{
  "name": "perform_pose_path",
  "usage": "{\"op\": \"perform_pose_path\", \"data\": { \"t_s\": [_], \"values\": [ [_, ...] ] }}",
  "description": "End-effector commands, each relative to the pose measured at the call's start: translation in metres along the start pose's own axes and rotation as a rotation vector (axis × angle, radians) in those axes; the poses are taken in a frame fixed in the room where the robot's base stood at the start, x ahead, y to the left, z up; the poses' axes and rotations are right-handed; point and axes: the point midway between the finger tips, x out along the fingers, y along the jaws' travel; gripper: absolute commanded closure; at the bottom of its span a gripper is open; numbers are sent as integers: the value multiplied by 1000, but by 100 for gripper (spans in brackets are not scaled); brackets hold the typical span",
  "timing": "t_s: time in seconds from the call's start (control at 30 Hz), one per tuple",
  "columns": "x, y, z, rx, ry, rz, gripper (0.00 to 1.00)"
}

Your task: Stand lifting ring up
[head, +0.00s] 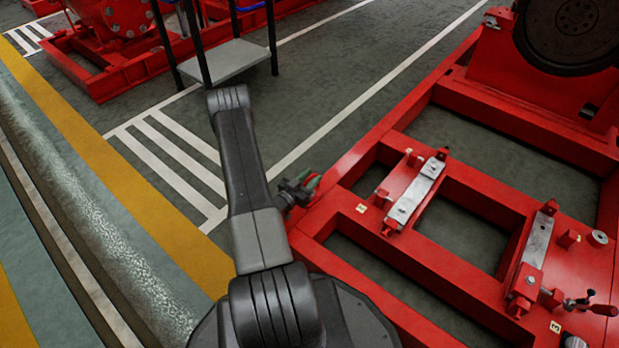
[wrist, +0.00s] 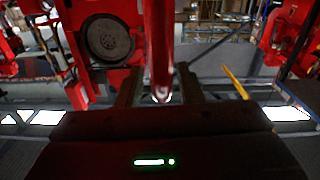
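My gripper (wrist: 158,86) shows in the wrist view with its two dark fingers apart. A red upright bar-like part (wrist: 158,45) with a pale, bright lower end lies between them in the picture. Gaps show on both sides of it, and I cannot tell how far away it is. In the head view a dark shape with a green spot, probably my gripper (head: 297,190), is beside the left edge of the red base frame (head: 345,165), partly behind my arm. I cannot make out the lifting ring for certain in either view.
The red frame carries metal mounting blocks (head: 418,192) and a red-handled clamp (head: 590,306) at the right. A large dark disc (head: 572,35) stands at the upper right; it also shows in the wrist view (wrist: 107,38). A grey step (head: 225,62) stands behind my arm. Marked floor lies open left.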

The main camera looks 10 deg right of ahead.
Motion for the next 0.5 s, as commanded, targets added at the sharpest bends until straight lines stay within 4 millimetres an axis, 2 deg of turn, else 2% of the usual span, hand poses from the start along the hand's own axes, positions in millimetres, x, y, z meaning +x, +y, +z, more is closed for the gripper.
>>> {"op": "perform_pose_path", "data": {
  "t_s": [0.33, 0.5],
  "values": [
    [-3, -1, -1, 2, 0, -2, 66],
    [-25, -2, -3, -1, 0, -5, 66]
  ]
}}
